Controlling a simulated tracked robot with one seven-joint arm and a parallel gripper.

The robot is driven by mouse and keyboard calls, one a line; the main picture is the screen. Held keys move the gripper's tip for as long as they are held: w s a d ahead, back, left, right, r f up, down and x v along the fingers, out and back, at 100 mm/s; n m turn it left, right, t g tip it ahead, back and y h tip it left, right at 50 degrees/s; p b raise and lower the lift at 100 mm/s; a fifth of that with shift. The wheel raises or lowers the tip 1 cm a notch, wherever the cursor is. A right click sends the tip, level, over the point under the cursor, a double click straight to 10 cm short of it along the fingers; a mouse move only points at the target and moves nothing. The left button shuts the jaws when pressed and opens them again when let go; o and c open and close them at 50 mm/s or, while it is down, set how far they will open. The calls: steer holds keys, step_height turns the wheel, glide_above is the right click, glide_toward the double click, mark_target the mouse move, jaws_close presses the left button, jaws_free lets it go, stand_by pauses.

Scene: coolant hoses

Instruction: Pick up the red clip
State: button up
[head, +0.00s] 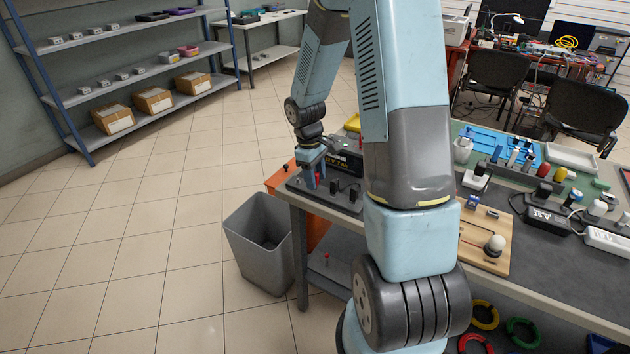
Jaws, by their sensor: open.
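My gripper (314,180) is at the far left end of the workbench, pointing down just above a dark flat block (345,199). Its jaws are small in the head view and look open. A small red piece (321,171), possibly the red clip, shows right at the jaws. I cannot tell whether it is between the fingers or behind them. My own arm hides the middle of the bench.
The workbench (400,215) holds a black battery-like box (345,157) close behind my gripper, and a wooden board (490,240) to the right. A grey bin (262,240) stands on the floor at the bench's left end. The tiled floor further left is clear.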

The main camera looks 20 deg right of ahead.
steer(key=shift+s+f, duration=0.1)
steer(key=shift+f, duration=0.55)
steer(key=shift+c, duration=0.3)
jaws_close()
